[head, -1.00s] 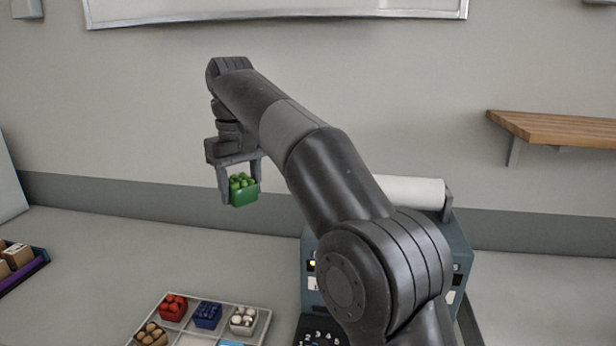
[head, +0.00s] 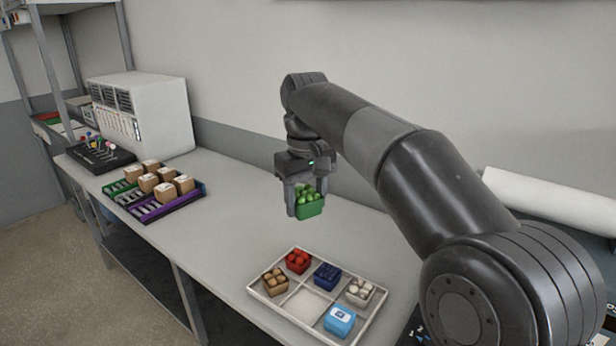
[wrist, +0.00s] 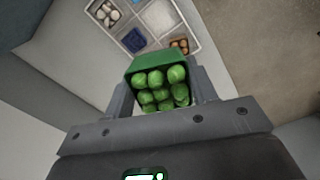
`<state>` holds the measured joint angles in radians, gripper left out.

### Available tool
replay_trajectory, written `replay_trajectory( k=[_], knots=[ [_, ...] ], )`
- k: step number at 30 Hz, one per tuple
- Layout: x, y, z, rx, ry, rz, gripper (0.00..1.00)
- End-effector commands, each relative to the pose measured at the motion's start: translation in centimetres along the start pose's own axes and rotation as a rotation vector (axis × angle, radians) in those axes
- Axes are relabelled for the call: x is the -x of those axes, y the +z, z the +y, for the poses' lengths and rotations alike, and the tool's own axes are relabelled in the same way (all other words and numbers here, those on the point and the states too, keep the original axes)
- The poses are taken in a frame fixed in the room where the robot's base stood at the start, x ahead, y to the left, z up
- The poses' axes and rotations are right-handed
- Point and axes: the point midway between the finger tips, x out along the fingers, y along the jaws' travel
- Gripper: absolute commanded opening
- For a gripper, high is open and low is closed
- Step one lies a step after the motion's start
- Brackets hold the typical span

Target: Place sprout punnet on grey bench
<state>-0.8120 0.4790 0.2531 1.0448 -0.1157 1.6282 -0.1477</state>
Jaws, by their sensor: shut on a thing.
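The sprout punnet (head: 309,208) is a small green tub filled with round green sprouts. My gripper (head: 305,198) is shut on it and holds it upright in the air above the grey bench (head: 232,228), behind the divided white tray. In the wrist view the punnet (wrist: 155,64) sits between the two fingers, with several sprouts (wrist: 160,88) showing on top. The bench's grey top is bare between the tray and the crates to the left.
The white tray (head: 285,310) holds red, blue, brown and white-filled punnets and a light blue box (head: 340,321). Crates with several cardboard boxes (head: 165,192) stand at left. A white machine (head: 150,112) and a black panel with knobs (head: 98,153) are behind them.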

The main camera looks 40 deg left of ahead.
Motion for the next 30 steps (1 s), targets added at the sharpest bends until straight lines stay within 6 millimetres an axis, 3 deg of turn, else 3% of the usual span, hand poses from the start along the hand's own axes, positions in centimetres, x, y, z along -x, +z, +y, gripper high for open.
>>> replay_trajectory(
  k=[9,13,18,30],
  knots=[
    [-13.5,0.2,0.0,0.0,-0.002,-0.009,0.26],
    [-18.0,0.2,0.0,0.0,-0.002,-0.007,0.26],
    [-21.2,0.1,0.0,0.0,-0.001,-0.003,0.26],
    [-24.7,0.1,0.0,0.0,-0.001,-0.004,0.26]
  ],
)
